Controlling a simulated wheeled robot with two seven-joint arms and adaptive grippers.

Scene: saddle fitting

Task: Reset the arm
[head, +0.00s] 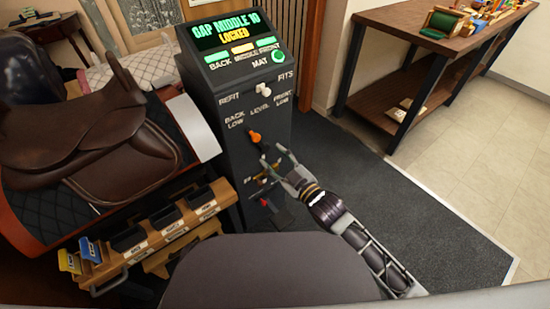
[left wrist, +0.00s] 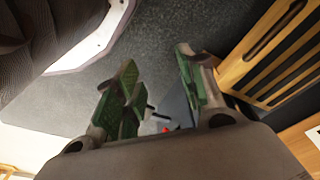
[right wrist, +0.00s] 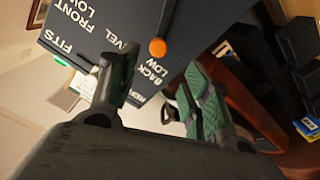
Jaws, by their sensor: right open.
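My right gripper (head: 272,156) is open and empty in front of the dark control console (head: 215,110), just below and right of its orange knob (head: 254,136). In the right wrist view my right gripper (right wrist: 160,85) has its green pads apart, and the orange knob (right wrist: 157,47) shows beyond the gap, near the words BACK LOW. Whether a finger touches the knob I cannot tell. My left gripper (left wrist: 158,85) shows open in the left wrist view, with nothing between its pads and dark floor beyond. It is not visible in the head view.
The console screen (head: 230,33) reads GAP MIDDLE 10 LOCKED. A brown saddle (head: 75,125) sits on a stand at left. A wooden rack (head: 150,235) with labelled bins stands in front of it, with blue and yellow tags. A wooden bench (head: 400,35) stands back right. Floor at right is clear.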

